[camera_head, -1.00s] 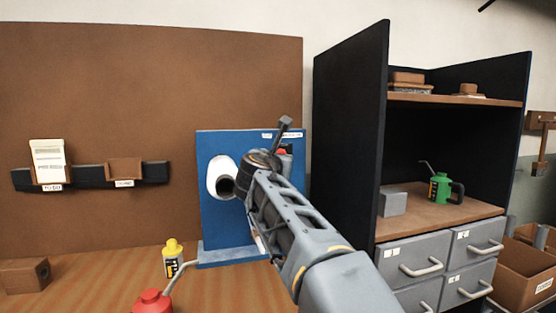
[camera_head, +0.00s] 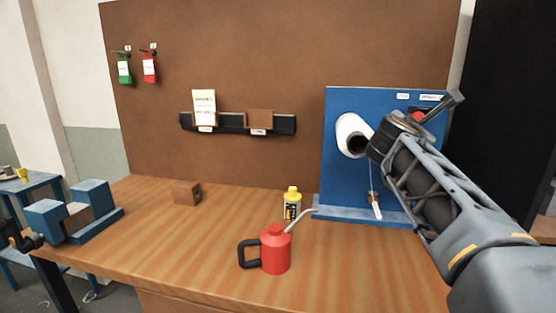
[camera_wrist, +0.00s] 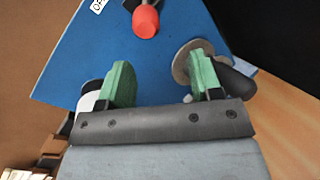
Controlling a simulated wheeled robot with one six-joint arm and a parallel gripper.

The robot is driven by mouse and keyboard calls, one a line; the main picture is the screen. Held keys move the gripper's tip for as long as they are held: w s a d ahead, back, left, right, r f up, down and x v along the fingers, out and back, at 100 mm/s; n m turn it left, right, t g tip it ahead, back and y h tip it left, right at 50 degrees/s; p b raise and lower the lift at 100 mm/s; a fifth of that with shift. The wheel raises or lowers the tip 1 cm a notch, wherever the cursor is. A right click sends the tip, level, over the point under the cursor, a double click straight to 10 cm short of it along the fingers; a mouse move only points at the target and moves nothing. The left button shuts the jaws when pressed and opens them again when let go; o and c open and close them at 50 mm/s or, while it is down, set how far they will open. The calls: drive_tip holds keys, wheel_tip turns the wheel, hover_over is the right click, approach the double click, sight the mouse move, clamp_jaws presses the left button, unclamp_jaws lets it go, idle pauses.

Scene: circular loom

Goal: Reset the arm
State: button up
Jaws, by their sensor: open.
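My gripper (camera_wrist: 160,80) shows in the wrist view with its two green fingers spread apart and nothing between them. Beyond the fingers is the blue panel (camera_wrist: 75,65) with a red knob (camera_wrist: 145,20). In the head view my arm comes in from the right and its end is in front of the upright blue panel (camera_head: 340,185), right of the white roll (camera_head: 349,133). I cannot make out the fingers there. The panel's red knob (camera_head: 417,115) shows just behind the arm's end, and the arm hides part of the panel.
A red oil can (camera_head: 276,250) and a yellow bottle (camera_head: 292,204) stand on the wooden bench (camera_head: 190,240). A small wooden block (camera_head: 187,192) and a blue fixture (camera_head: 88,212) are farther left. A dark rail (camera_head: 230,124) holds two card holders. The left bench top has free room.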

drive_tip(key=s+a+f+m+g+y+p, duration=0.2)
drive_tip(key=s+f+m+g+y+p, duration=0.1)
drive_tip(key=f+m, duration=0.45)
drive_tip(key=s+a+f+m+g+y+p, duration=0.2)
drive_tip(key=s+a+f+m+y, duration=0.1)
drive_tip(key=f+m, duration=0.5)
drive_tip(key=s+a+f+m+g+y+p, duration=0.1)
drive_tip(key=s+a+f+m+p, duration=0.1)
drive_tip(key=s, duration=0.1)
drive_tip(key=s+a+f+m+g+y+p, duration=0.1)
drive_tip(key=s+a+f+p, duration=0.1)
drive_tip(key=s+a+p, duration=0.1)
drive_tip(key=s+a+f+m+g+y+p, duration=0.2)
drive_tip(key=s, duration=0.2)
drive_tip(key=shift+a+f+m, duration=0.15)
drive_tip(key=shift+m, duration=0.2)
drive_tip(key=shift+y, duration=0.7)
drive_tip(key=s+a+r+p, duration=0.1)
drive_tip(key=s+a+p, duration=0.1)
drive_tip(key=p, duration=0.1)
drive_tip(key=s+r+p, duration=0.1)
drive_tip(key=s+p, duration=0.1)
drive_tip(key=shift+s+a+r, duration=0.1)
drive_tip(key=shift+a+r, duration=0.2)
drive_tip(key=shift+a, duration=0.1)
drive_tip(key=shift+m, duration=0.3)
